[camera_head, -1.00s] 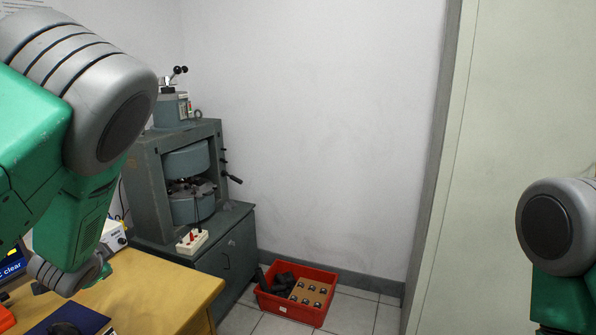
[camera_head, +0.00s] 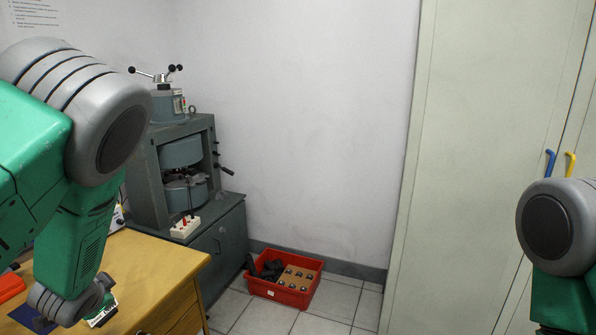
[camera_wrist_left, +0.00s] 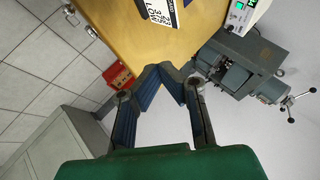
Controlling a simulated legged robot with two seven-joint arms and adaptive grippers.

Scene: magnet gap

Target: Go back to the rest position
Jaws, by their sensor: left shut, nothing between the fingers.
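My left arm comes in at the left of the head view, its forearm hanging over the wooden desk (camera_head: 150,265). My left gripper (camera_wrist_left: 163,75) shows in the wrist view with its two dark blue fingers shut and nothing held. The desk also shows beyond the fingers in the wrist view (camera_wrist_left: 140,40). In the head view I cannot make out the fingertips. At the right edge only an upper part of my right arm shows; its gripper is out of view. The grey magnet machine (camera_head: 150,160) stands upright on a dark cabinet (camera_head: 230,240) behind the desk.
A red crate (camera_head: 283,295) with dark items and a board of round pieces stands on the tiled floor. A white power strip (camera_head: 184,228) sits by the machine. A tall pale cabinet (camera_head: 480,150) with blue and yellow handles stands right.

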